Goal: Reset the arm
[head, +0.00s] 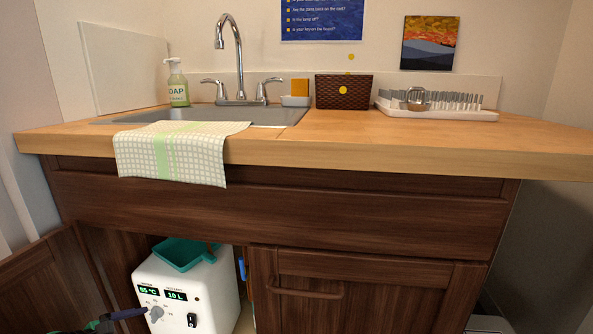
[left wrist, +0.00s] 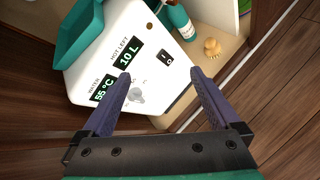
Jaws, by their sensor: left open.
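My left gripper (head: 122,315) reaches in low at the left in the head view, in front of a white water unit (head: 205,290) inside the open cabinet under the sink. In the left wrist view my left gripper (left wrist: 160,74) is open, its two purple fingers on either side of a grey dial (left wrist: 137,95) on the unit's front. Nothing is held between them. I cannot tell whether a finger touches the unit. Its displays read 55 °C and 10 L. A black switch (left wrist: 167,59) is beside the dial. My right gripper is in neither view.
A teal container (head: 184,253) sits on top of the unit. A closed cabinet door (head: 350,290) stands to the right. The wooden counter (head: 400,140) overhangs above, with a checked towel (head: 180,152) hanging over its edge. A teal bottle (left wrist: 180,20) and wooden brush (left wrist: 212,47) stand beside the unit.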

